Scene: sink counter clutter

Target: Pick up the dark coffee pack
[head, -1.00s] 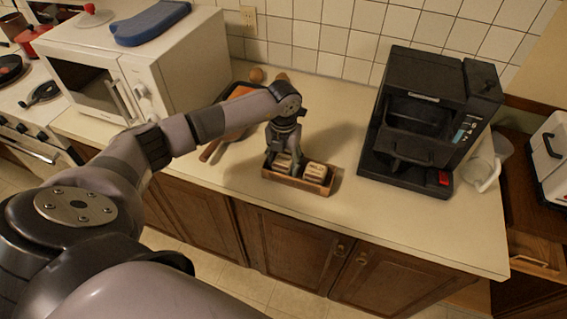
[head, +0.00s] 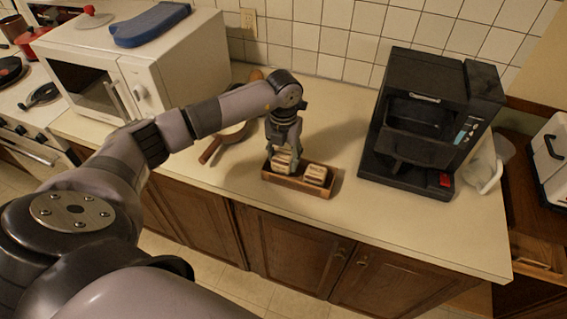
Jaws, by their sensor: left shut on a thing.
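A small wooden tray (head: 297,186) sits on the counter left of the coffee machine. Two small tan packs with dark print are at it: a left pack (head: 281,163) and a right pack (head: 315,173). The print is too small to tell which is the dark coffee pack. My left gripper (head: 284,152) points down over the tray's left end and is shut on the left pack. The fingers partly hide this pack, and I cannot tell whether it is clear of the tray floor. The right pack stands untouched in the tray's right half. My right gripper is not in view.
A black coffee machine (head: 418,125) stands to the right, with a clear jug (head: 486,170) beside it. A white microwave (head: 140,70) is at the left. A pan with a wooden handle (head: 210,150) lies partly behind my left arm. The counter front is clear.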

